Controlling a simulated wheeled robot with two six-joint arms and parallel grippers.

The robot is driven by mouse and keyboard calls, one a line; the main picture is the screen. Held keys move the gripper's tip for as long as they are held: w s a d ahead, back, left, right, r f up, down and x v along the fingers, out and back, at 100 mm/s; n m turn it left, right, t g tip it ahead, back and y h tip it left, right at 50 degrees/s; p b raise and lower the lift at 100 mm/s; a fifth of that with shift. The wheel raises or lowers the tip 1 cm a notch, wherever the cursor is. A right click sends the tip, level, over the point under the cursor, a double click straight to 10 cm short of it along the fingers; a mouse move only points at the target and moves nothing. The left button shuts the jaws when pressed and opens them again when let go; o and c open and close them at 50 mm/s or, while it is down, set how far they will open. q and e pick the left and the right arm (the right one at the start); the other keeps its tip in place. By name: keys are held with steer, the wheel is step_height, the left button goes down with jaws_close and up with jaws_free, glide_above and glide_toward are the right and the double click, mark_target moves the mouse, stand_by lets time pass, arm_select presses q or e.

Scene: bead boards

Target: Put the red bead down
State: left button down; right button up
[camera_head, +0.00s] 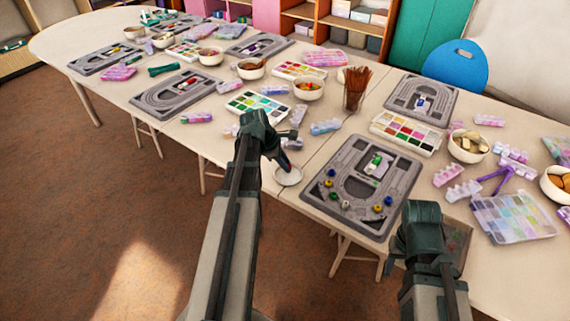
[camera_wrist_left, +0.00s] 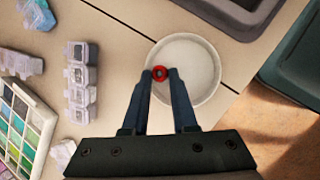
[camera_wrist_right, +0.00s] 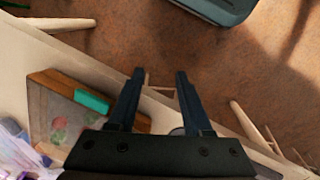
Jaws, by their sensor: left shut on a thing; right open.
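The red bead (camera_wrist_left: 159,73) is between the fingertips of my left gripper (camera_wrist_left: 166,74), which is shut on it. In the left wrist view the bead shows over a white round dish (camera_wrist_left: 205,62); its exact height above the dish is hard to tell. In the head view my left gripper (camera_head: 284,160) is just above the same dish (camera_head: 288,177), left of the grey bead board (camera_head: 318,196). My right gripper (camera_wrist_right: 158,74) is open and empty near the table's front edge, right of the board in the head view.
The board holds several coloured beads, such as a yellow one (camera_head: 377,208). A framed clear case (camera_wrist_right: 75,115) lies under my right gripper's side.

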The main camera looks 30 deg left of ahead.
arm_select(q)
steer(key=shift+f, duration=0.25)
steer(key=c, duration=0.7)
jaws_free()
steer(key=shift+r, duration=0.1)
steer(key=shift+r+p, duration=0.3)
steer(key=shift+p, duration=0.05)
steer(key=p+v, duration=1)
steer(key=v, duration=0.1)
steer(key=shift+r+p, duration=0.3)
steer(key=shift+r, duration=0.1)
steer(key=shift+s+a, duration=0.1)
steer(key=shift+s, duration=0.05)
